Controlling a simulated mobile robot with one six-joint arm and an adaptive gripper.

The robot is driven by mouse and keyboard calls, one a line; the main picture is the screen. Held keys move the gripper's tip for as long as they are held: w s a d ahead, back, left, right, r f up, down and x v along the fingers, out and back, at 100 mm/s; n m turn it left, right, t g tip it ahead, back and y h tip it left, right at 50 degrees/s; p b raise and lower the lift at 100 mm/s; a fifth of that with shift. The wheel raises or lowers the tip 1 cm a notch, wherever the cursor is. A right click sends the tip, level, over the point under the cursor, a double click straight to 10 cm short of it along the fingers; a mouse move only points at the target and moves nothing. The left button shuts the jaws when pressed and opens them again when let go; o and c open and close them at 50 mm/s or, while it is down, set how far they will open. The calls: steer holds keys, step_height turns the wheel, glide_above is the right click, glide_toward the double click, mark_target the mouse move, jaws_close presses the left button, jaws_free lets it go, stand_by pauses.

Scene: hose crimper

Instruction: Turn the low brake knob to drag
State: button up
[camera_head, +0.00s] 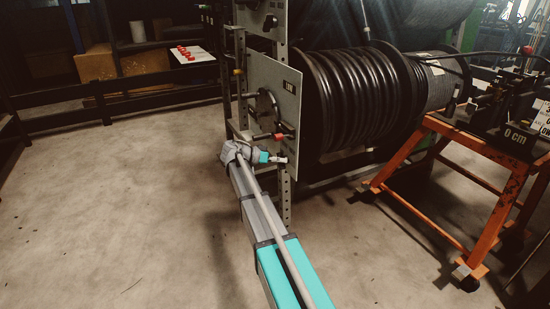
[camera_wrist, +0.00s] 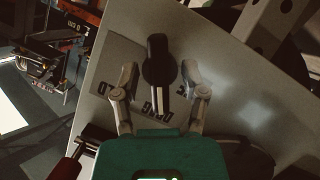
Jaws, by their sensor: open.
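The low brake knob (camera_wrist: 157,58) is a black bar-shaped handle on a grey panel, seen in the wrist view. Its long bar runs up and down in the picture, and its lower end lies close to the upside-down DRAG label (camera_wrist: 157,113). My gripper (camera_wrist: 159,70) is open, with one finger on each side of the knob. A small gap shows between each finger and the bar. In the head view the panel (camera_head: 290,113) bears a LOW label (camera_head: 291,87); my fingers are hard to make out there.
A lever with a red handle (camera_head: 280,136) sticks out low on the panel; the handle also shows in the wrist view (camera_wrist: 67,167). A black hose reel (camera_head: 355,98) stands right of the panel. An orange cart (camera_head: 490,240) stands farther right. The floor at left is clear.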

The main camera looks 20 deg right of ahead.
steer(key=shift+m, duration=0.3)
steer(key=m+t+p, duration=0.1)
steer(key=m+t, duration=0.1)
steer(key=m, duration=0.1)
steer(key=shift+s+t, duration=0.15)
steer(key=shift+t, duration=0.15)
steer(key=m+t+b, duration=0.1)
steer(key=m+t, duration=0.2)
steer(key=m, duration=0.1)
steer(key=shift+s+m, duration=0.1)
steer(key=shift+m, duration=0.2)
steer(key=r+p+v, duration=0.1)
steer(key=p+v, duration=0.4)
steer(key=v, duration=0.9)
steer(key=s+a+r+n+g+y+p, duration=0.1)
steer(key=s+r+n+y+p, duration=0.2)
steer(key=p, duration=0.9)
steer(key=s+a+r+n+g+y+p, duration=0.1)
steer(key=s+r+n+y+p, duration=0.3)
steer(key=s+r+n+p, duration=0.4)
step_height(320, 180, up, 4)
steer(key=s+p, duration=0.1)
steer(key=p, duration=0.3)
steer(key=shift+a+p, duration=0.3)
steer(key=shift+p, duration=0.1)
steer(key=shift+s, duration=0.15)
stand_by(0.3)
